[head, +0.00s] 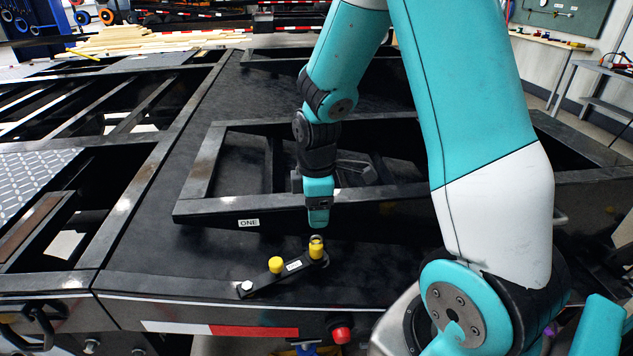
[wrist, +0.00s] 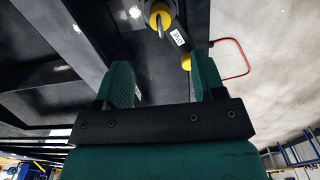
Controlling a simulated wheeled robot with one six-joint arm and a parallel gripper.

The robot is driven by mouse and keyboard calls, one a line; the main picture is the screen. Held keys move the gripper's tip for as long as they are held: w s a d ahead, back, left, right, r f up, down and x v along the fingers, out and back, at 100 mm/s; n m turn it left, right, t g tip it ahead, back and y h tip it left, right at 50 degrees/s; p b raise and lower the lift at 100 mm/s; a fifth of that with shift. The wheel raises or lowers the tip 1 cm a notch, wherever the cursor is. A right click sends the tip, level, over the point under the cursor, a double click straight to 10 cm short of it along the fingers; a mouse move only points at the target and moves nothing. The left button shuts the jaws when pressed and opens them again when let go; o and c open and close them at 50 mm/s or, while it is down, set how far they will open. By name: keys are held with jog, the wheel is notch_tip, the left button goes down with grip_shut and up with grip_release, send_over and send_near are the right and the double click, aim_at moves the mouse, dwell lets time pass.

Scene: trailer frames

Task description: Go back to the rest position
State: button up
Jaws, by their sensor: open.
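My gripper (head: 318,224) hangs from my teal arm above the black trailer frame, over the right end of a small dark bar. In the wrist view its two green fingers (wrist: 163,72) are spread apart with nothing between them. The bar (head: 262,282) lies on the flat plate near the front edge. It carries a yellow piece (head: 276,265) near its middle and a yellow ring with a metal pin (head: 316,248) at its right end. The wrist view also shows the yellow ring and pin (wrist: 160,14). The gripper appears just above the pin; any gap is hard to judge.
A red button (head: 341,334) sits below the front edge. Open bays lie between the beams at left. A workbench (head: 560,45) stands back right. The plate left of the bar is clear.

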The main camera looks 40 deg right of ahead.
notch_tip(320, 180, up, 6)
jog(key=shift+r, duration=0.25)
jog(key=s+a+r+m+y, duration=0.2)
jog(key=s+a+r, duration=0.2)
jog(key=s+a, duration=0.4)
jog(key=s+a+r+m+y, duration=0.2)
jog(key=s+a+r, duration=0.3)
jog(key=s+a, duration=0.3)
jog(key=a, duration=0.4)
jog(key=shift+s+a+r, duration=0.15)
jog(key=shift+a+r, duration=0.05)
jog(key=shift+a, duration=0.2)
dwell(1.0)
